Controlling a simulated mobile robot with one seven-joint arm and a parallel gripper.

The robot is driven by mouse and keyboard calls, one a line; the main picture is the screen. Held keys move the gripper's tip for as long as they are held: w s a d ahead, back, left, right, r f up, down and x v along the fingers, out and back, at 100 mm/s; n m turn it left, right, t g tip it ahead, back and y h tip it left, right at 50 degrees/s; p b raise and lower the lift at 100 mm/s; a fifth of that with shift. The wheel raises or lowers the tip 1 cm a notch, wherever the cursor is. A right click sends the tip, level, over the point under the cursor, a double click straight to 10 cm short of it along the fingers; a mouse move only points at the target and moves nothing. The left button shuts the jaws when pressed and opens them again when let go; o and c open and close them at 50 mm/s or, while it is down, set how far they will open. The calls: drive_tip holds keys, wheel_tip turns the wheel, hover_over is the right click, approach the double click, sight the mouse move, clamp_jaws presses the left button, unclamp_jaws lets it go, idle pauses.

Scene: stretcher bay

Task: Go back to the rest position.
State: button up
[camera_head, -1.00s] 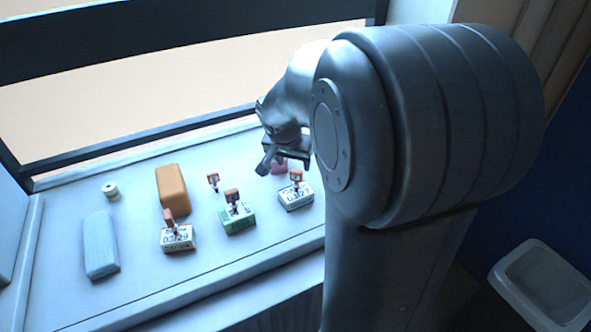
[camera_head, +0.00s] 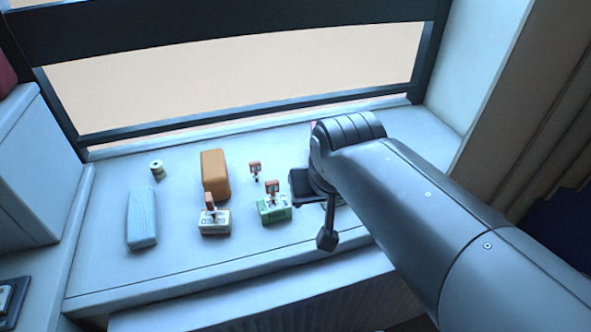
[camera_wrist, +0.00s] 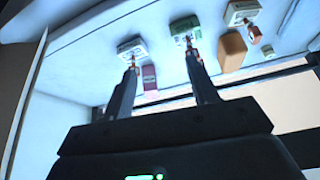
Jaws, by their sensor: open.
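My gripper (camera_head: 318,208) is over the right part of the sill, and my arm covers much of it. In the wrist view my gripper (camera_wrist: 160,48) shows two fingers spread apart with nothing held between them. Small boxes with red-topped pieces stand on the sill: a white one (camera_head: 215,223) and a green one (camera_head: 274,210). A third, pale box (camera_wrist: 131,44) shows in the wrist view beside one fingertip; my arm hides it in the head view.
An orange block (camera_head: 215,174), a pale blue block (camera_head: 142,217), a small spool (camera_head: 157,169) and a small red-topped piece (camera_head: 255,170) stand on the sill (camera_head: 110,255). A pink item (camera_wrist: 150,80) lies near my gripper. A dark window frame (camera_head: 240,115) runs behind.

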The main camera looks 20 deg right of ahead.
drive_tip(key=s, duration=0.1)
drive_tip(key=s+a+n, duration=0.1)
drive_tip(key=shift+s+a+f+y, duration=0.1)
drive_tip(key=shift+s+a+y, duration=0.1)
drive_tip(key=shift+s+y, duration=0.15)
